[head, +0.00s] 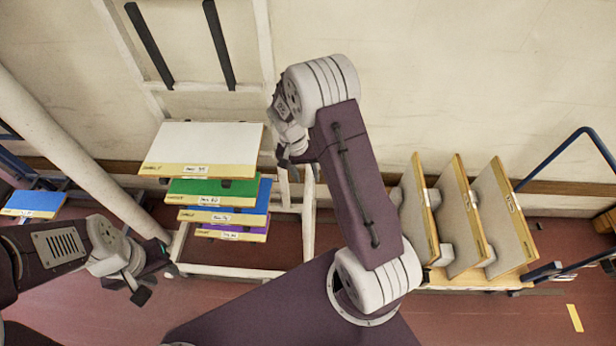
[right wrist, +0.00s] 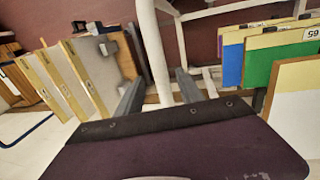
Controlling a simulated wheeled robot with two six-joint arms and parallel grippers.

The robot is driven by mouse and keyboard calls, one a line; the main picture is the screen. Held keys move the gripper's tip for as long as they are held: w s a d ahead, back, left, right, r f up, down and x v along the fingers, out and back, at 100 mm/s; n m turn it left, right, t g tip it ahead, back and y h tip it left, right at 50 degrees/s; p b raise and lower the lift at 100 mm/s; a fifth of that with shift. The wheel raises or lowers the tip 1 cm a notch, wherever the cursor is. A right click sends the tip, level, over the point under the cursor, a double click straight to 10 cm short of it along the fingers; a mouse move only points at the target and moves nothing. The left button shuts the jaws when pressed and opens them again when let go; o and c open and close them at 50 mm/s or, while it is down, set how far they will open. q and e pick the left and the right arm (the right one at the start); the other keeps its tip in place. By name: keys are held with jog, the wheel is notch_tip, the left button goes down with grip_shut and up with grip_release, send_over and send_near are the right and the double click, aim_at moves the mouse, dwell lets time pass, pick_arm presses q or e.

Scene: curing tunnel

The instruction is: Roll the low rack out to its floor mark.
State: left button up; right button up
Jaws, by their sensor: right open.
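A low wooden rack (head: 470,282) at the right of the head view carries three upright grey panels with pale wooden edges. A blue tubular handle (head: 568,150) rises at its right side. A yellow strip (head: 575,318) lies on the red floor right of the rack. My right gripper (head: 286,163) is open and empty, left of the rack, beside the white frame of another rack. In the right wrist view, its fingers (right wrist: 158,92) are apart with a white post beyond them. My left gripper (head: 153,284) is open and empty at lower left, away from the low rack.
A white-framed rack (head: 225,270) holds several stacked boards, including white (head: 205,145), green (head: 205,189) and purple. A thick pale post (head: 70,160) stands at left, near a blue board (head: 35,204). A pale wall runs behind. Red floor shows at lower right.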

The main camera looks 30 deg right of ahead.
jog(key=shift+s+f, duration=0.2)
jog(key=shift+f, duration=0.45)
jog(key=shift+s+f, duration=0.15)
jog(key=shift+f, duration=0.45)
jog(key=shift+d+f, duration=0.1)
jog(key=shift+f, duration=0.05)
jog(key=shift+w, duration=0.1)
grip_shut()
